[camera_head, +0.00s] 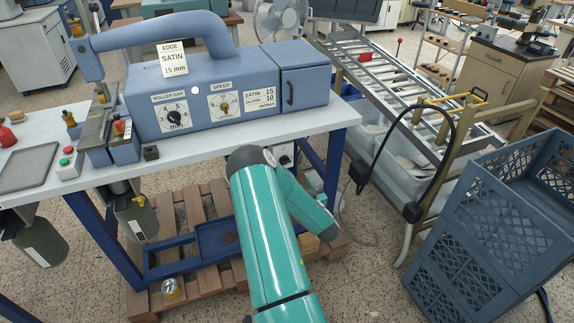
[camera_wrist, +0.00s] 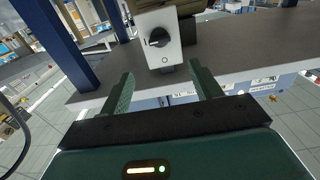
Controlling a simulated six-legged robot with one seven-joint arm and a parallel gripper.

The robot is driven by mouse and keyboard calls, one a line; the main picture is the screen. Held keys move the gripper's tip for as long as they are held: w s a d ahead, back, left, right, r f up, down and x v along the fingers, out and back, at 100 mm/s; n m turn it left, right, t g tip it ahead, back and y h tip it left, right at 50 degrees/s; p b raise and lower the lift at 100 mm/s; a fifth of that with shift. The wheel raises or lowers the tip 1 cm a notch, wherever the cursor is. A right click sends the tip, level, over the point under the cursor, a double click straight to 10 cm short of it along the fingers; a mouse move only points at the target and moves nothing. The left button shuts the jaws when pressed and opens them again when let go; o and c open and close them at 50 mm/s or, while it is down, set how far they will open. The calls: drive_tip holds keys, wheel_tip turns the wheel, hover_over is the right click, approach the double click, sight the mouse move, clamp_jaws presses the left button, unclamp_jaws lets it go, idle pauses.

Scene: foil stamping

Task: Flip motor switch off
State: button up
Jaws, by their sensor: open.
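The motor switch is a pale box with a dark rotary knob. In the wrist view the switch (camera_wrist: 158,42) is ahead of my gripper, near the top centre, with its face toward the camera. Its dark knob is turned slightly off horizontal, and a small round mark shows below it. My gripper (camera_wrist: 162,82) is open, with one green finger on each side and nothing between them. The switch lies beyond the fingertips, apparently apart from them. In the head view part of the switch box (camera_head: 284,154) shows under the bench edge, behind my teal arm. My gripper is hidden there.
The blue stamping machine (camera_head: 195,75) stands on the white bench (camera_head: 315,122), with blue legs and a wooden pallet (camera_head: 205,215) below. A blue crate (camera_head: 480,235) and roller conveyor (camera_head: 375,75) stand right. A black cable (camera_head: 447,150) hangs near the conveyor frame.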

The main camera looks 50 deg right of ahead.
sight(287, 163)
drive_tip(key=x, duration=1.3)
drive_tip(key=shift+w+r, duration=0.1)
drive_tip(key=shift+w, duration=0.05)
drive_tip(key=c, duration=1)
